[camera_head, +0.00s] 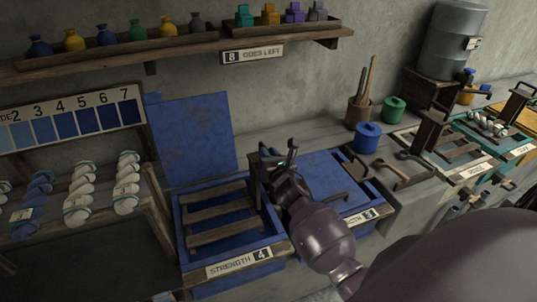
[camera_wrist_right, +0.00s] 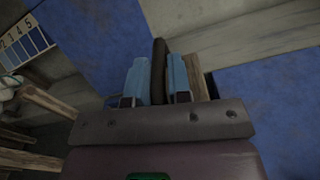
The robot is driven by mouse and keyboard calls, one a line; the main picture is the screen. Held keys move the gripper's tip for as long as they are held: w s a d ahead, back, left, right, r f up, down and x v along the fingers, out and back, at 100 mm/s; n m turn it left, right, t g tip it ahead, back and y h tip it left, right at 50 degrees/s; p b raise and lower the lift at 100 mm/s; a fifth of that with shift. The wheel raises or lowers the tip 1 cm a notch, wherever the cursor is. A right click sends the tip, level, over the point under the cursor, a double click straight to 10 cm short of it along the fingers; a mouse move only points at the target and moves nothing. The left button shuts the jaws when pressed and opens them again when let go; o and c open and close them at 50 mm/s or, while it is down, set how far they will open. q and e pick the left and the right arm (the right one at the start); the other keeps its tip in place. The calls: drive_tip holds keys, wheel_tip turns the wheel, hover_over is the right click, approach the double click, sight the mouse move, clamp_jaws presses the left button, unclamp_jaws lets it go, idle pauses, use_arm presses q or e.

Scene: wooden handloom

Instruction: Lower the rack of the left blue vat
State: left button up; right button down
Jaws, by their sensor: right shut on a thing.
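The left blue vat (camera_head: 185,262) stands in the middle with its blue lid (camera_head: 192,138) up against the wall and a label reading "STRENGTH 4" on its front. Its rack (camera_head: 222,233), wooden slats, shows inside the vat's opening. A dark upright (camera_head: 256,178) rises at the rack's right side. My right gripper (camera_head: 279,162) is at the top of this upright. In the wrist view its blue fingers (camera_wrist_right: 158,80) are shut on a dark handle (camera_wrist_right: 159,70), with a wooden post (camera_wrist_right: 195,75) just right of it. The gripper hides part of the handle. My left gripper is not in view.
A second blue vat (camera_head: 325,180) with a closed lid stands close to the right. A blue jar (camera_head: 367,138), a green jar (camera_head: 393,110) and a pot of sticks (camera_head: 358,113) stand behind it. White yarn skeins (camera_head: 127,183) hang at left. A wall shelf (camera_head: 170,47) runs above.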

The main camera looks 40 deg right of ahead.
drive_tip(key=f+b, duration=1.1)
drive_tip(key=f, duration=0.5)
drive_tip(key=shift+a+f, duration=0.1)
drive_tip(key=shift+a, duration=0.1)
drive_tip(key=shift+f+b, duration=0.85)
drive_tip(key=shift+b, duration=0.1)
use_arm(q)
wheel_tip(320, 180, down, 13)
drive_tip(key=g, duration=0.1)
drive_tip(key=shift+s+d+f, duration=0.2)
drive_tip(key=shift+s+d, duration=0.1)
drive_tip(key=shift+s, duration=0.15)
use_arm(e)
drive_tip(key=shift+f, duration=0.1)
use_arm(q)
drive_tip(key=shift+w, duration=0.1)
use_arm(e)
drive_tip(key=c, duration=1.1)
unclamp_jaws()
drive_tip(key=shift+a, duration=0.1)
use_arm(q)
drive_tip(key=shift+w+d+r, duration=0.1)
